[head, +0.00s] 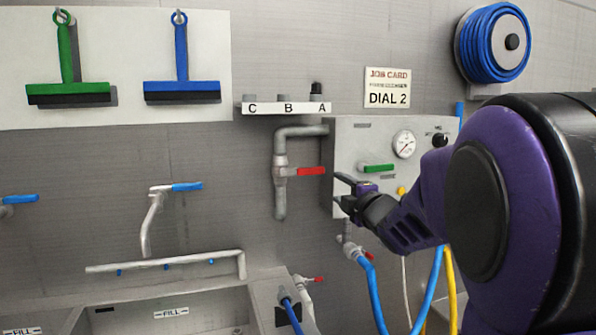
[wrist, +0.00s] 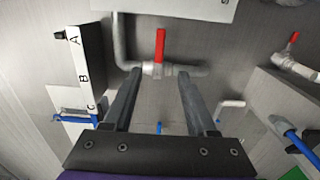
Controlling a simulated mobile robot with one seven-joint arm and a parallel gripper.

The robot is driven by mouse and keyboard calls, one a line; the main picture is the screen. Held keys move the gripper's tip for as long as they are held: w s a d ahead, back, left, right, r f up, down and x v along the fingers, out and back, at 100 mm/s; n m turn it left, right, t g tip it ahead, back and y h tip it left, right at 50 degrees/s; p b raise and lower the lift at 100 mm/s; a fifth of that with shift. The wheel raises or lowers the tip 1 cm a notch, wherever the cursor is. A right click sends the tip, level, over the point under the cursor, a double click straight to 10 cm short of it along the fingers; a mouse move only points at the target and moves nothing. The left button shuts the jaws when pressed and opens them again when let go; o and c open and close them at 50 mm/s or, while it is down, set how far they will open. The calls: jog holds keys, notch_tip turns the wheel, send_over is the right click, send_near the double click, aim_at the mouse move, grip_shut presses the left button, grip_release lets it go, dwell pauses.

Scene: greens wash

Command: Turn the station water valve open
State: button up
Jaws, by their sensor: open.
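A red lever handle (head: 311,171) sticks out sideways from a valve body (head: 281,172) on the grey vertical pipe left of the station box (head: 350,140). The lever lies crosswise to the pipe. My gripper (head: 338,188) is open and empty, just right of the lever's free end and slightly lower in the head view. In the wrist view the red lever (wrist: 160,46) shows beyond my open fingers (wrist: 160,74), between their lines, with a gap still visible. Contact is not seen. A green lever (head: 379,168) sits on the station box face, above and right of my fingers.
The station box carries a gauge (head: 404,144) and a black knob (head: 440,140). A shelf marked C, B, A (head: 286,108) is above the pipe. A job card (head: 387,88) reads DIAL 2. Hoses (head: 372,290) hang below; a sink (head: 170,310) stands lower left.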

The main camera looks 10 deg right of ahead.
aim_at(313, 172)
jog(key=w+a+p, duration=0.1)
jog(key=w, duration=0.4)
jog(key=w+a, duration=0.1)
jog(key=w, duration=0.5)
jog(key=w+a+p, duration=0.1)
jog(key=w, duration=0.5)
jog(key=shift+a+p, duration=0.15)
jog(key=shift+p, duration=0.2)
grip_shut()
dwell(0.7)
